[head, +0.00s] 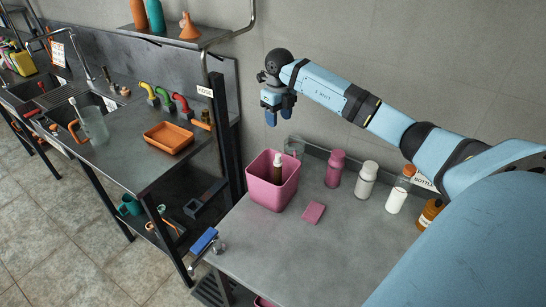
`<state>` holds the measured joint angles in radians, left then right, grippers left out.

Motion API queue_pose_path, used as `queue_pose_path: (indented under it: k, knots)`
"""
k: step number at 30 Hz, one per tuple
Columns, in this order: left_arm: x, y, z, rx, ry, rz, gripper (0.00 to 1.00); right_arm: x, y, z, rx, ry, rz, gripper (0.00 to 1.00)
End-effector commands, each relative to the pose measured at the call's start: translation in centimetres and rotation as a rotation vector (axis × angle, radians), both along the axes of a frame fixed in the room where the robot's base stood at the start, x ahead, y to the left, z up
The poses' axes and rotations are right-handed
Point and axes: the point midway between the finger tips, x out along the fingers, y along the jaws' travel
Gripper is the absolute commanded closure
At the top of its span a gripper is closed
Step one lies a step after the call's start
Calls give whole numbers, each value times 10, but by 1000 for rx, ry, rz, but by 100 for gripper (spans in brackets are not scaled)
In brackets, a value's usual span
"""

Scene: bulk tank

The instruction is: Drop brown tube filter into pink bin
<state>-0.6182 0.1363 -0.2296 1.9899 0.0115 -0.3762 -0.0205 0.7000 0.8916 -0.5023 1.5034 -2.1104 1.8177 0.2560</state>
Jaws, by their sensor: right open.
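The pink bin (264,188) stands on the near grey table. A brown tube (278,171) with a pale top stands inside it, leaning near the back wall; its lower end is hidden by the bin's front wall. My right gripper (278,116) is open and empty, raised above and behind the bin, with its blue fingers pointing down. It is apart from the tube and the bin. My left gripper is not in view.
A pink bottle (335,169), a white bottle (366,181) and other bottles line the table's back edge. A pink block (313,212) lies right of the bin. A clear jar (294,146) stands behind it.

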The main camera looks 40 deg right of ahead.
Motion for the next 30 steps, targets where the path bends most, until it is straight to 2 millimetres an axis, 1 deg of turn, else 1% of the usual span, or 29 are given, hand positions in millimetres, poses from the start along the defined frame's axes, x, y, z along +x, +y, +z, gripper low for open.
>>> queue_pose_path:
  k: [1, 3, 6, 9, 12, 27, 29, 30]
  knots:
    - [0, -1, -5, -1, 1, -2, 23, 0, -1, 10, -2, -4, 0, 50]
    - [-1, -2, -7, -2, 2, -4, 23, 1, -1, 25, -1, -4, 0, 50]
    - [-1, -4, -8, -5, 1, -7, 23, 0, 0, 41, -1, -2, 1, 50]
    - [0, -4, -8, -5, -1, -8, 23, 0, 0, 53, -1, -1, 0, 50]
    - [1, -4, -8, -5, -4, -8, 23, 0, 0, 59, 0, 0, 0, 50]
    - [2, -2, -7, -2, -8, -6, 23, 0, 0, 61, 0, 1, 0, 50]
    - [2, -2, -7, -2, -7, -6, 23, 0, 3, 59, 8, 0, 5, 50]
    - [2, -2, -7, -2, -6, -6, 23, 0, 7, 55, 23, -2, 14, 50]
